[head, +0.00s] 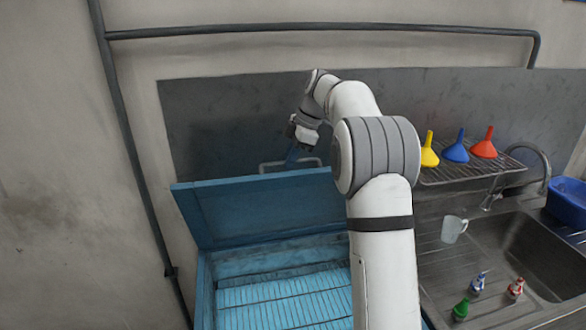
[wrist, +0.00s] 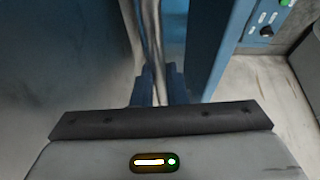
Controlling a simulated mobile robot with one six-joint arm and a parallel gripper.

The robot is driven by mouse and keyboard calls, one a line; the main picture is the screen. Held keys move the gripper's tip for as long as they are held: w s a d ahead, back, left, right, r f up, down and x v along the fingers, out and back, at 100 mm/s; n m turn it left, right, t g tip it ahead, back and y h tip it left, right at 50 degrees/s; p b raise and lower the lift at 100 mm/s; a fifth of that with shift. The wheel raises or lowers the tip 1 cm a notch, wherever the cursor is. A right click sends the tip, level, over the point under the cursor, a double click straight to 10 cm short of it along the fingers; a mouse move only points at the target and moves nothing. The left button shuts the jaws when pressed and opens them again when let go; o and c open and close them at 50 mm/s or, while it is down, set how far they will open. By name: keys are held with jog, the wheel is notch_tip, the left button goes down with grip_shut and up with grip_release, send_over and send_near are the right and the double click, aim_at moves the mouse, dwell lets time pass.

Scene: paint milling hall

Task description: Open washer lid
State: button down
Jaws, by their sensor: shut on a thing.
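The blue washer lid (head: 262,212) stands raised and steeply tilted above the blue washer (head: 204,290), whose slatted inside shows. The grey metal handle (head: 312,162) shows above the lid's upper edge. My gripper (head: 292,156) is at the handle, shut on it. In the wrist view, the blue fingers of my gripper (wrist: 158,88) close around the handle bar (wrist: 150,40), with a blue edge of the lid (wrist: 203,50) just to the right. My arm hides the right part of the washer and lid.
To the right, a rack (head: 450,176) holds a yellow funnel (head: 429,155), a blue funnel (head: 456,152) and a red funnel (head: 485,148). A dark pipe (head: 140,160) runs down the wall at left.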

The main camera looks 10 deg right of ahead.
jog(key=w, duration=0.7)
jog(key=shift+w+r+p, duration=0.15)
jog(key=shift+w+p, duration=0.2)
jog(key=shift+d, duration=0.1)
jog(key=c, duration=1.8)
grip_release()
jog(key=shift+w, duration=0.1)
jog(key=shift+o, duration=1.4)
jog(key=shift+w, duration=0.3)
jog(key=shift+o, duration=0.3)
jog(key=shift+s+r, duration=0.15)
jog(key=shift+s, duration=0.1)
jog(key=shift+w, duration=0.15)
